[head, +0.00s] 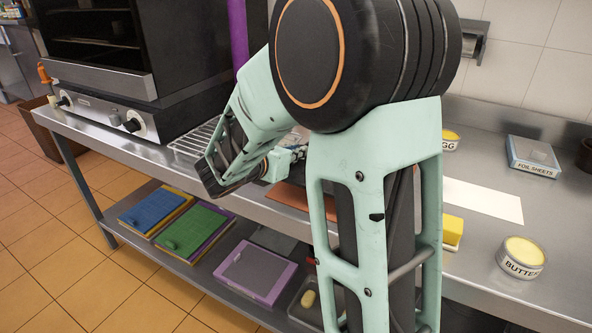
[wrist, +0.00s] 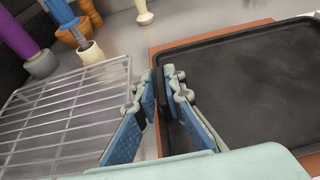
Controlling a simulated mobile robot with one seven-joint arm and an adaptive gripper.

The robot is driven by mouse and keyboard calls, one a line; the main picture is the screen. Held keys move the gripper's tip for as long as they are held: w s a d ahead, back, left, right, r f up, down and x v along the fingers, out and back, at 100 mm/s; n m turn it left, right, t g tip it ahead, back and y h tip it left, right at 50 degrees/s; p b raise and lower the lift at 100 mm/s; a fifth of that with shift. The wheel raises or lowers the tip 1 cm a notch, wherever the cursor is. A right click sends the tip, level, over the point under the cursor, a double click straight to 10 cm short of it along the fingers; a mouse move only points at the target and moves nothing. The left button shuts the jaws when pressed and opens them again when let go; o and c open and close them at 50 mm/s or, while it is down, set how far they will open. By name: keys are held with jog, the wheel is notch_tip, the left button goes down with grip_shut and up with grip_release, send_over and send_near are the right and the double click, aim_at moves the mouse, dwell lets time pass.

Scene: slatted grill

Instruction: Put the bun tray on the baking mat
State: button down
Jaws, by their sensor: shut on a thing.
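The bun tray (wrist: 245,85) is a black, shallow, empty tray filling the right of the wrist view. My gripper (wrist: 160,80) is shut on its left rim, one blue-padded finger on each side. The baking mat (wrist: 158,57) is reddish brown and shows as a strip along the tray's far and left edges. The tray lies over the mat; whether it touches it I cannot tell. In the head view the mat (head: 288,196) shows at the counter's front, and my arm hides most of the tray and gripper.
A butter tub (head: 522,257), a yellow sponge (head: 452,232), a white sheet (head: 482,199) and a foil sheets box (head: 533,154) stand to the right. Coloured boards (head: 195,231) lie on the lower shelf.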

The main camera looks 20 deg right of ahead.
aim_at(297, 163)
jog(key=shift+w+d+f+b, duration=0.15)
jog(key=shift+f+b, duration=0.65)
jog(key=shift+f, duration=0.25)
jog(key=shift+w+d+f+b, duration=0.15)
jog(key=shift+f+b, duration=0.6)
jog(key=shift+f, duration=0.3)
jog(key=shift+r, duration=0.1)
jog(key=c, duration=2)
grip_release()
jog(key=shift+r, duration=0.1)
jog(key=p+v, duration=0.1)
jog(key=v, duration=1.1)
jog(key=shift+p, duration=0.4)
